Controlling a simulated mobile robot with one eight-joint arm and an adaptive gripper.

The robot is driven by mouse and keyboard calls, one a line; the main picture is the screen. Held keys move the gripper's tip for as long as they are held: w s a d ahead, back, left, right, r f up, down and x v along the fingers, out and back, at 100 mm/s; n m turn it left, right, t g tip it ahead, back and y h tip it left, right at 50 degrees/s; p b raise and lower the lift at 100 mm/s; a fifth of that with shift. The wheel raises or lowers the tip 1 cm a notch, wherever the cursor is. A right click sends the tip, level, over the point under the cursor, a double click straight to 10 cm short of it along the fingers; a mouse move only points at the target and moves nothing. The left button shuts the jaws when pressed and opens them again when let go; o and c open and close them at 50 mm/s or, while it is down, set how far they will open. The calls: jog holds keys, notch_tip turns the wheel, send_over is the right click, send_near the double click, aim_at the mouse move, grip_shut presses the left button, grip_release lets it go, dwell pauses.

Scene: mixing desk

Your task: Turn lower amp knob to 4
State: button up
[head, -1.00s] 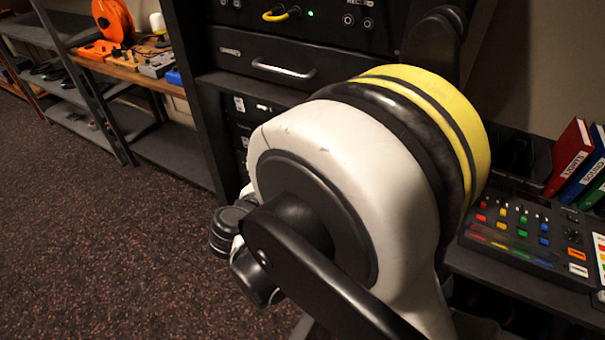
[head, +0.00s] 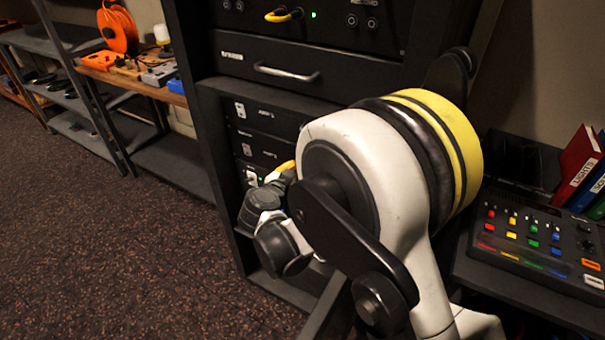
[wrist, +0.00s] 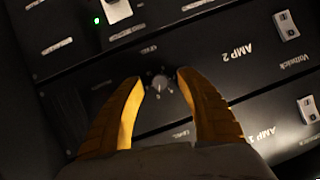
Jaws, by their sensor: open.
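In the wrist view, a small dark amp knob (wrist: 160,84) with a pale mark sits on the black panel labelled AMP 2 (wrist: 228,53), whose lettering appears upside down. My gripper (wrist: 160,75) is open, with its two yellow fingers on either side of this knob. I cannot tell whether they touch it. The knob's setting is too small and dark to read. In the head view, a yellow finger of my gripper (head: 285,166) shows in front of the rack's lower panels; the knob is hidden there by my arm.
White rocker switches (wrist: 286,25) and a green light (wrist: 97,21) are nearby. The head view shows a drawer handle (head: 286,74) above, a mixing desk (head: 530,240) right and open floor (head: 130,240) left.

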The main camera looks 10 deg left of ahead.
grip_shut()
jog(key=shift+n, duration=0.4)
dwell(0.5)
jog(key=n+h, duration=0.2)
jog(key=n+g+h+b, duration=0.1)
jog(key=n, duration=0.1)
jog(key=n+h, duration=0.2)
jog(key=n, duration=0.1)
jog(key=shift+w+a+h, duration=0.1)
jog(key=shift+a+h, duration=0.15)
jog(key=shift+h, duration=0.05)
dwell(0.4)
dwell(0.3)
grip_release()
